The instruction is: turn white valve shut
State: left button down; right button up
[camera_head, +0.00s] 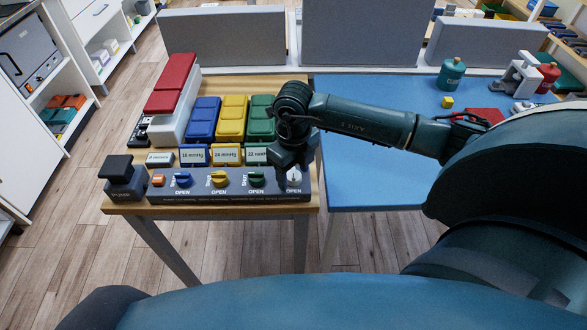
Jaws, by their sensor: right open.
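The white valve (294,178) is the rightmost knob on the grey valve panel (225,197) at the table's front edge. The word OPEN is printed below it. My right gripper (292,168) points down right over the white valve and covers part of it. Its fingers are open; I cannot tell whether they touch the knob. Blue (182,179), yellow (219,179) and green (256,179) valves stand in a row to its left, each with OPEN below. My left gripper is not in view.
A black block (117,168) stands at the panel's left end. A blue table (365,170) on the right is bare near its front. Grey dividers (360,38) stand behind.

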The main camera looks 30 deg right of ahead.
jog(key=c, duration=1)
jog(key=shift+o, duration=0.2)
jog(key=shift+m, duration=0.3)
jog(key=m, duration=0.8)
jog(key=shift+r, duration=0.1)
jog(key=m, duration=0.5)
jog(key=shift+p, duration=0.4)
jog(key=m+p, duration=0.1)
jog(key=m, duration=0.3)
jog(key=shift+w, duration=0.1)
jog(key=shift+d+m, duration=0.1)
jog(key=shift+m, duration=0.2)
